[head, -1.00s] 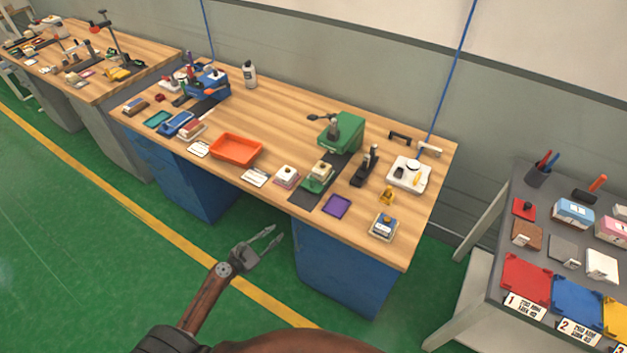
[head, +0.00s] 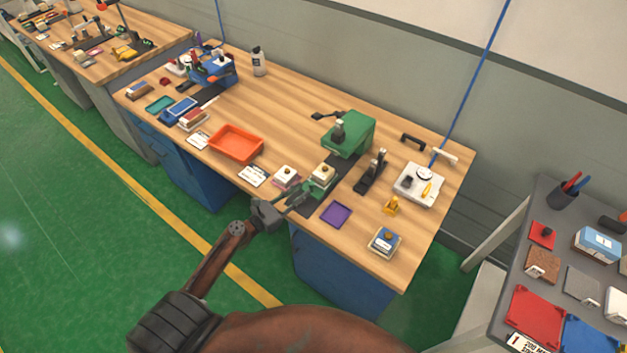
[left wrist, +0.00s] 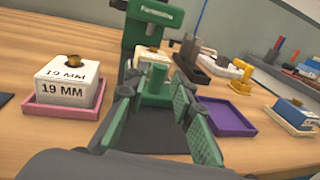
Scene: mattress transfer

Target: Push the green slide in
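The green slide (head: 316,188) sticks out toward the table's front edge from the green press (head: 348,134). It carries a white block with a brass knob (head: 323,171). In the left wrist view, the slide's upright green handle (left wrist: 156,82) stands just ahead, between my finger lines. The press (left wrist: 150,22) is behind it. My left gripper (head: 296,198) is at the front table edge, near the slide's front end. Its two fingers (left wrist: 152,98) are spread with nothing between them at the tips. I cannot tell whether they touch the slide. My right gripper is out of view.
A white "19 MM" block (left wrist: 70,82) on a pink tray (left wrist: 62,110) stands left of the slide. A purple tray (head: 336,214) lies to the right. A black toggle clamp (head: 372,172) and yellow piece (head: 391,205) stand farther right. An orange tray (head: 236,145) lies left.

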